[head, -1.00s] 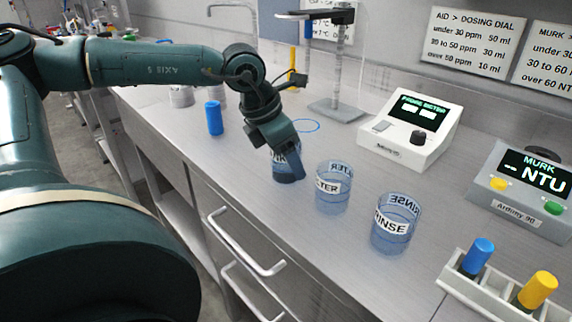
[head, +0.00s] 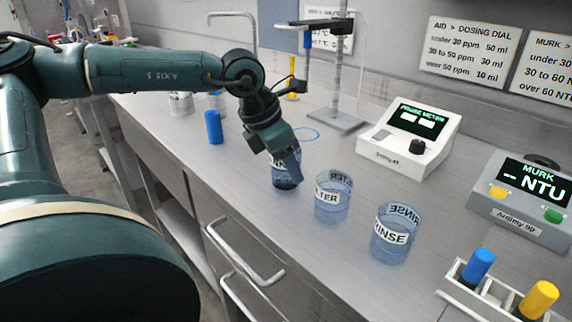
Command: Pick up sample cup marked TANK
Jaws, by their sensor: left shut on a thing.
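My right gripper is not in view.
A white probe meter (head: 405,150) and a grey MURK meter (head: 510,215) stand behind the cups. A white rack (head: 470,292) with blue- and yellow-capped vials is at front right. A blue-capped vial (head: 213,127) stands left. A stand base (head: 338,122) is behind.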

